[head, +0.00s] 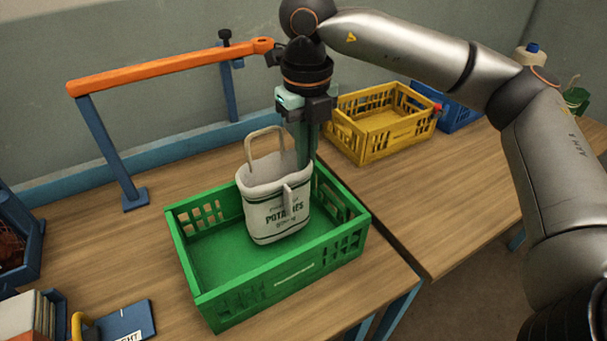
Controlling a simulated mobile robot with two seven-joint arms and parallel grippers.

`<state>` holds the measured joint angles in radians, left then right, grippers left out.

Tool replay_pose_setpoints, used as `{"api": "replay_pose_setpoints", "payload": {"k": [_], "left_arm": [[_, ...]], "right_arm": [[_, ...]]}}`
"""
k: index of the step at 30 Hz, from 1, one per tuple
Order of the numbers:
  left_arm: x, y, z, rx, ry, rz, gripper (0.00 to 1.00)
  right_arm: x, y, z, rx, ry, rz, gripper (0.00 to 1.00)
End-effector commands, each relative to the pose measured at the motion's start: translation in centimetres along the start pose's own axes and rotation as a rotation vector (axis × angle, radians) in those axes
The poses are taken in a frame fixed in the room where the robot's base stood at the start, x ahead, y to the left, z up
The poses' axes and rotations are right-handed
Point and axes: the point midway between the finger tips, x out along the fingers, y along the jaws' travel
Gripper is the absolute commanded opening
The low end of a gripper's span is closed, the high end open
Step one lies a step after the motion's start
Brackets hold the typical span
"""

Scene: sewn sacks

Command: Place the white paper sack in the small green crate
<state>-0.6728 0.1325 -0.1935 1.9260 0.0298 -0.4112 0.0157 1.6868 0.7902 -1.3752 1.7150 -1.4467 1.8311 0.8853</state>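The white paper sack (262,196) has dark "POTATOES" lettering and a tan loop handle standing up at its back. It is upright, with its lower part inside the green crate (268,293), towards the right side. Whether its base touches the crate floor is hard to tell. My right gripper (306,158) points down at the sack's back right rim. Its fingertips are partly hidden behind the sack, so I cannot tell whether they grip it. My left gripper is out of view.
An orange bar (165,67) on blue posts stands behind the green crate. A yellow crate (378,120) and a blue crate (459,113) stand at the back right. Books (25,315) and a blue folder (122,322) lie front left. The right table (465,195) has clear room.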

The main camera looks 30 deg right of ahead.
Motion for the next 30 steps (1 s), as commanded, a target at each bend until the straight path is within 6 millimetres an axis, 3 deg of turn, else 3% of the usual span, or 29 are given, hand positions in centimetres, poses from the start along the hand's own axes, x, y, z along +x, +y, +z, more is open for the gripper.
{"api": "replay_pose_setpoints", "payload": {"k": [3,7,20,21,27,30], "left_arm": [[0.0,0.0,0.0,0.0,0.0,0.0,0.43],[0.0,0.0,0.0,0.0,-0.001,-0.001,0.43],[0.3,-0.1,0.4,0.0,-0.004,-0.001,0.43],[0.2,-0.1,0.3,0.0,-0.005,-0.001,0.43],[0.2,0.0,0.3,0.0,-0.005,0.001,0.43],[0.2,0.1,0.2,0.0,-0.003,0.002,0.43]], "right_arm": [[2.2,0.0,-0.1,-0.001,0.004,0.0,0.0],[3.6,0.0,-0.1,-0.001,0.002,0.001,0.0],[4.4,0.0,-0.1,-0.001,0.001,0.001,0.0],[4.2,0.0,-0.1,-0.001,0.001,0.0,0.08],[4.2,0.0,-0.1,-0.002,0.001,0.0,0.31],[4.2,0.0,-0.1,-0.002,0.001,0.0,0.35]]}}
